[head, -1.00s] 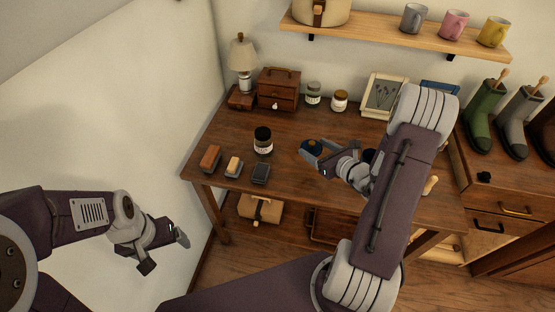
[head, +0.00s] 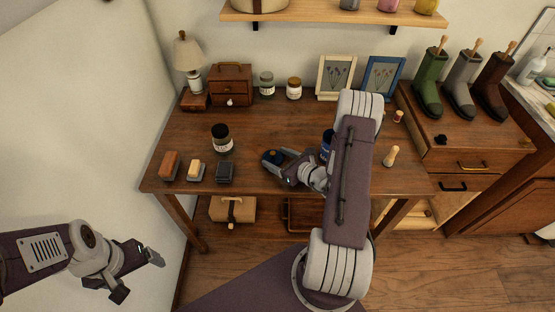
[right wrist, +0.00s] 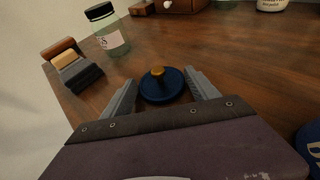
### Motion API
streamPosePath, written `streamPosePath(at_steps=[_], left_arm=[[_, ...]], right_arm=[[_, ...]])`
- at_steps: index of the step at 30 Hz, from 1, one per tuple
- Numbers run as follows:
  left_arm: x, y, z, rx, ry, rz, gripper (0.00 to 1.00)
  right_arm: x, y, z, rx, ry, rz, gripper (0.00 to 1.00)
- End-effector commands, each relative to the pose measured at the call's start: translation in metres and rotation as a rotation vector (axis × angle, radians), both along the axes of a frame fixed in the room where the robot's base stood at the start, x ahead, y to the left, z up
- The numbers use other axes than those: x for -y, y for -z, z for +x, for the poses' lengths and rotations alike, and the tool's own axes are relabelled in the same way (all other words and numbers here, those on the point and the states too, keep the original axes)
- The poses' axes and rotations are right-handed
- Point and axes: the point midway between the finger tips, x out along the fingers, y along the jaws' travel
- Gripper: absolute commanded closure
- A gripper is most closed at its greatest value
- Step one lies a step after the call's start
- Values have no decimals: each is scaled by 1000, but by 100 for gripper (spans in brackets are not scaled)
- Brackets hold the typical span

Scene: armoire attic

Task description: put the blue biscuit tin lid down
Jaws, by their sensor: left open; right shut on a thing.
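The blue biscuit tin lid (right wrist: 162,87) is a round dark blue disc with a gold knob. It sits between the two fingers of my right gripper (right wrist: 161,92), which is shut on it. In the head view the lid (head: 271,157) is small and low over the front middle of the table (head: 262,126); I cannot tell whether it touches the wood. The blue biscuit tin (head: 327,144) stands to its right, partly hidden by my right arm; its edge also shows in the right wrist view (right wrist: 313,152). My left gripper (head: 138,275) is open and empty, left of the table.
A dark-lidded jar (head: 222,139) and three brush-like blocks, brown (head: 169,165), tan (head: 195,170) and black (head: 225,172), stand to the left. A wooden peg-like piece (head: 391,156) lies to the right. The table's middle behind the lid is clear.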

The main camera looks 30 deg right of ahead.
Motion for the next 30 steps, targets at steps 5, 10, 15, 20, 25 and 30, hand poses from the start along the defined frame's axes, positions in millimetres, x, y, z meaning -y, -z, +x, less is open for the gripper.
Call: streamPosePath(at_steps=[5,10,15,20,25,30], left_arm=[[0,-1,0,0,0,0,15],[0,4,0,0,0,0,15],[0,3,0,0,0,0,15],[0,3,0,0,0,0,15],[0,-2,0,0,0,0,15],[0,-4,0,0,0,0,15]], right_arm=[[0,-1,0,1,1,-1,64],[0,4,0,0,0,-1,29],[0,2,0,0,0,-1,10],[0,2,0,0,0,-1,10],[3,-4,-5,-1,4,-2,10],[12,-16,-37,-1,9,1,10]])
